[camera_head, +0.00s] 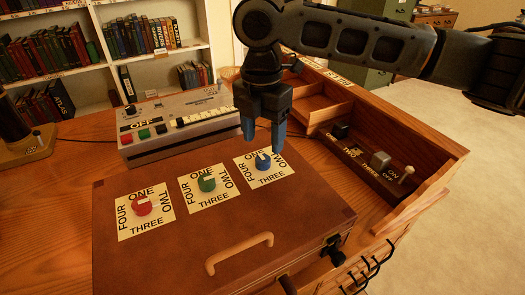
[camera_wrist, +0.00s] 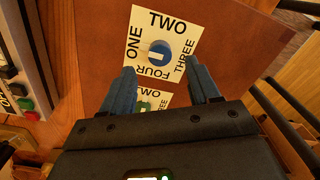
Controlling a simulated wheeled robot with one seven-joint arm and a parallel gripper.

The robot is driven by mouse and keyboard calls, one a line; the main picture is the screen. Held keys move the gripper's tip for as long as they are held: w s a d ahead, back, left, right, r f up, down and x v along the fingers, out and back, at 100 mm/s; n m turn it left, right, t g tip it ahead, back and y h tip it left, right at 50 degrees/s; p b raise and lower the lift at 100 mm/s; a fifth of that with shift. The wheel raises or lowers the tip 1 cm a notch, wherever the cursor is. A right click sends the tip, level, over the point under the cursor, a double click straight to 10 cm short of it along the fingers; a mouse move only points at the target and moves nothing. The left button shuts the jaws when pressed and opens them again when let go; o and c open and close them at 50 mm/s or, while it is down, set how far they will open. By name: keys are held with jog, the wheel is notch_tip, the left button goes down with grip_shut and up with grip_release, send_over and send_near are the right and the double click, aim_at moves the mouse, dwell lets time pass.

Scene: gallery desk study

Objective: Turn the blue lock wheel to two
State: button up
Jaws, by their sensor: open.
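The blue lock wheel (camera_head: 264,163) sits on a white card at the right of the brown case lid (camera_head: 150,255). The card reads ONE, TWO, THREE and FOUR around it. In the wrist view the blue wheel (camera_wrist: 160,52) shows a white mark that appears to lie toward ONE. My gripper (camera_head: 264,138) is above the blue wheel with its blue fingers apart and nothing between them. In the wrist view my gripper (camera_wrist: 164,80) has the wheel just beyond its fingertips, not visibly touching.
A green wheel (camera_head: 207,183) and a red wheel (camera_head: 141,205) sit on similar cards to the left. A grey button panel (camera_head: 180,128) stands behind the case. A wooden tray with switches (camera_head: 380,160) lies to the right. A handle (camera_head: 240,252) rises from the lid.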

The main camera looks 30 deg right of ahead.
aim_at(263, 159)
jog(key=shift+f, duration=2.55)
jog(key=shift+s, duration=0.1)
jog(key=c, duration=1)
jog(key=shift+c, duration=0.2)
jog(key=shift+r+p, duration=0.1)
jog(key=shift+p, duration=0.2)
